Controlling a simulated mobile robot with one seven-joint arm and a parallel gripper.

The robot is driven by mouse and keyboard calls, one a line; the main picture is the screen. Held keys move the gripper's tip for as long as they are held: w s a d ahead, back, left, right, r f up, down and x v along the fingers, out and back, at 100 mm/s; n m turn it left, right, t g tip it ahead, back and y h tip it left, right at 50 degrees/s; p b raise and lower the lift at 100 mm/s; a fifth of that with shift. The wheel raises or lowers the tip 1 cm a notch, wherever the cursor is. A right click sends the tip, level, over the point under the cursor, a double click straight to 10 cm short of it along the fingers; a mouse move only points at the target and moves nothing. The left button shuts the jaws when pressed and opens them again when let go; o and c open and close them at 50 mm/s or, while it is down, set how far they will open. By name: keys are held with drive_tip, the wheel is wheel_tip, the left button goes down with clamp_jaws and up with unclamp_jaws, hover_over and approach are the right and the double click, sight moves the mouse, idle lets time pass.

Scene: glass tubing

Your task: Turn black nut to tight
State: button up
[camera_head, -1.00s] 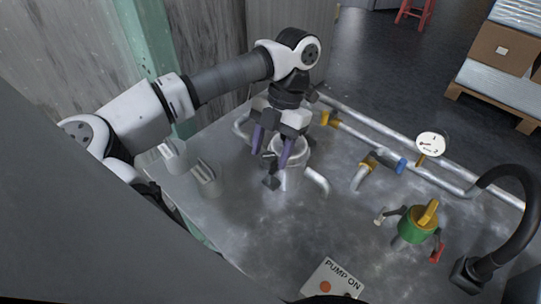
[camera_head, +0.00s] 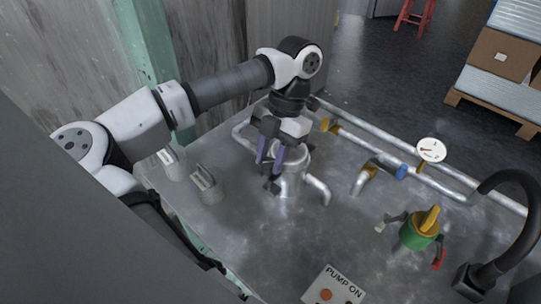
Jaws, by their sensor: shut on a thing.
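My gripper (camera_head: 270,158) points down over the silver upright pot-like fitting (camera_head: 291,184) near the middle of the metal bench. Its purple fingers are shut on the black nut at the upper left side of this fitting. The nut is largely hidden behind the fingers; a dark part (camera_head: 271,186) shows just below them. How far the nut is turned cannot be seen.
The metal bench (camera_head: 250,240) holds grey handled pieces (camera_head: 207,187) at left. At right are a blue-ended valve (camera_head: 400,172), a gauge (camera_head: 431,150), a green and yellow valve (camera_head: 420,230) and a black hose (camera_head: 520,190). A PUMP ON panel (camera_head: 333,288) is in front.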

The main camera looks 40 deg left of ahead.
drive_tip(key=shift+d+m+t+y+b, duration=0.15)
drive_tip(key=shift+m+y+b, duration=0.4)
drive_tip(key=shift+m, duration=0.7)
drive_tip(key=shift+m+t+y+b, duration=0.3)
drive_tip(key=shift+m+b, duration=0.3)
drive_tip(key=shift+m, duration=0.65)
drive_tip(key=o, duration=1)
